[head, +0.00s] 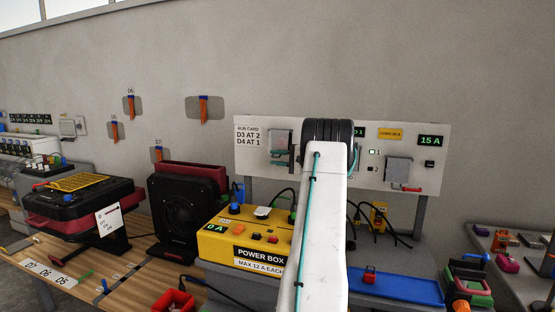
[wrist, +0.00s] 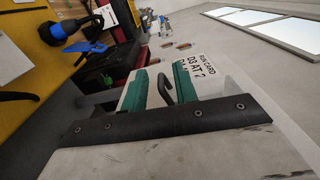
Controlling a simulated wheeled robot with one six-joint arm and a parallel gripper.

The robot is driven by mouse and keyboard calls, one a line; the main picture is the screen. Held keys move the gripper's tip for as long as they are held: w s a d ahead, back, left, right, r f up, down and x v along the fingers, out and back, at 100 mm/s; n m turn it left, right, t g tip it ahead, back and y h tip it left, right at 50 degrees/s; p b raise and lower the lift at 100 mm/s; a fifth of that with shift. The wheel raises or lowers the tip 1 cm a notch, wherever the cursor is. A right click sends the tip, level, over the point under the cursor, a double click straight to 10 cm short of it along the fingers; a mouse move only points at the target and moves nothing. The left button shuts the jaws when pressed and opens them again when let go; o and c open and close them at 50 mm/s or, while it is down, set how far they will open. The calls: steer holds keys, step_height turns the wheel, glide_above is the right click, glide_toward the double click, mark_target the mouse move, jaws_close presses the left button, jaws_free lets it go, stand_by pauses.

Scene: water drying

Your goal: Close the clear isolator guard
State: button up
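The white panel (head: 440,160) on the wall side carries a grey plate-like guard (head: 281,141) at its left, beside the run card. A second grey guard (head: 398,171) is at the right, above a red handle. I cannot tell how far either stands open. The gripper looks open.
The yellow power box (head: 222,246) stands in front of the panel, with cables behind it. A black fan unit (head: 187,207) is to its left. A blue tray (head: 395,287) lies on the bench at the right. My arm hides the panel's middle.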

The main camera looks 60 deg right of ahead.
steer(key=s+d, duration=0.1)
steer(key=s, duration=0.6)
steer(key=shift+s+d, duration=0.15)
steer(key=shift+s, duration=0.2)
